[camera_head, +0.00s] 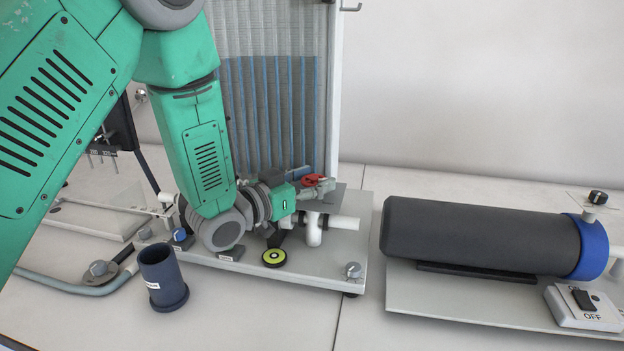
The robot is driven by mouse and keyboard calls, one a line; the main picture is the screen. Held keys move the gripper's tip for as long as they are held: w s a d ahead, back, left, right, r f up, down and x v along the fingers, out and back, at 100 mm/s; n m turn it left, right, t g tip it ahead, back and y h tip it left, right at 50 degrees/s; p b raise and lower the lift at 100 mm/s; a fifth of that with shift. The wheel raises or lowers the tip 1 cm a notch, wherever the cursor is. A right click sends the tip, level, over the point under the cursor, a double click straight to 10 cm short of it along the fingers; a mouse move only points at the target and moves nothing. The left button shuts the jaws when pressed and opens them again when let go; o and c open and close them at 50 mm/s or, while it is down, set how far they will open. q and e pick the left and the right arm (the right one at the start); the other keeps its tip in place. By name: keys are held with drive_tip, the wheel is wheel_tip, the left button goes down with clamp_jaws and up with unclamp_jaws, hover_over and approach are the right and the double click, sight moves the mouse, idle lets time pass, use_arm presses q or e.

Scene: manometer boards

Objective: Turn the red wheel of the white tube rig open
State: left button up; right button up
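The white tube rig (345,222) stands at the centre, with white pipes on a pale base plate and a tall board of blue-filled tubes behind. Its red wheel (316,179) sits on top of the pipework, partly covered. My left arm comes in from the upper left and bends down across the board. My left gripper (308,190) is at the red wheel, pointing right. Its fingers are small and overlap the wheel and pipes, so I cannot tell whether they grip it or touch it. My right gripper is out of view.
A dark cup (162,279) stands at front left, beside a grey hose (75,284). A yellow-green and black disc (274,257) is at the rig's front. At right, a dark cylinder (470,236) with a blue end lies on a plate, behind a switch box (583,306). Bare table lies between.

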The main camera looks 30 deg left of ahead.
use_arm(q)
drive_tip(key=shift+d, duration=0.45)
drive_tip(key=c, duration=0.6)
drive_tip(key=shift+o, duration=0.2)
drive_tip(key=shift+a, duration=0.45)
drive_tip(key=shift+d, duration=0.1)
drive_tip(key=o, duration=1.2)
drive_tip(key=shift+s, duration=0.1)
drive_tip(key=shift+a, duration=0.2)
drive_tip(key=v, duration=1.2)
